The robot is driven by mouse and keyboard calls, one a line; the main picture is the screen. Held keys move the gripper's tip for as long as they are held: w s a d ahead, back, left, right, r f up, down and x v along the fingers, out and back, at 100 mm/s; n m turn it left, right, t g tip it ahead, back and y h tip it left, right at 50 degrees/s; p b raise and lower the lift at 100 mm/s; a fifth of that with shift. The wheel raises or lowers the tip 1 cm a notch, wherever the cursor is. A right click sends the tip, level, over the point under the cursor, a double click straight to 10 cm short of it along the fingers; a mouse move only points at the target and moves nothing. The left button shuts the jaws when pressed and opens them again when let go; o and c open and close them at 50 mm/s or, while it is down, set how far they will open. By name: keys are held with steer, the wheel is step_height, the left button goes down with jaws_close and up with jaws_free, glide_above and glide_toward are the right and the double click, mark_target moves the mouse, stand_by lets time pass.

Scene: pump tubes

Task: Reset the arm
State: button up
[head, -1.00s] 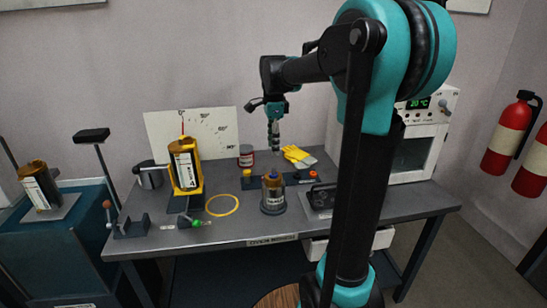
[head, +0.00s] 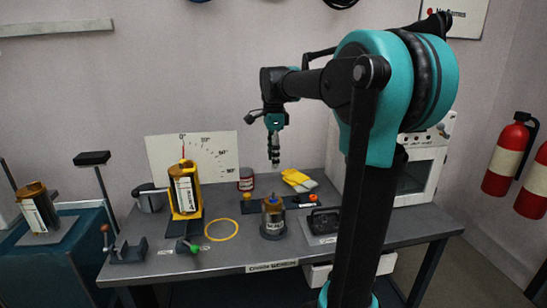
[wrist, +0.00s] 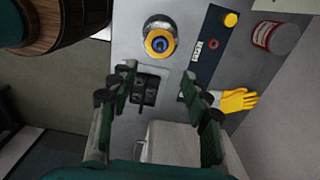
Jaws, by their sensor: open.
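My gripper (head: 274,150) hangs above the workbench, pointing down, at the end of my black and teal arm. In the wrist view its two dark green fingers (wrist: 160,105) stand wide apart with nothing held between them. Below it in the head view is a metal cylinder with a blue and orange top (head: 273,215), upright on the bench. The wrist view shows this cylinder from above (wrist: 160,42), beyond the fingertips and apart from them.
The grey workbench (head: 220,258) carries a yellow pump stand (head: 184,190), a yellow ring (head: 222,230), yellow gloves (head: 298,180), a red-banded can (head: 246,179) and a black device (head: 323,221). A white oven (head: 425,165) stands at right. Fire extinguishers (head: 508,155) hang on the right wall.

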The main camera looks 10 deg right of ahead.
steer(key=s+d+f+n+t, duration=0.2)
steer(key=s+f+n, duration=0.7)
steer(key=s+f, duration=0.2)
steer(key=s+d+f+n+t, duration=0.2)
steer(key=s+f+n, duration=0.7)
steer(key=f, duration=0.5)
steer(key=shift+s, duration=1)
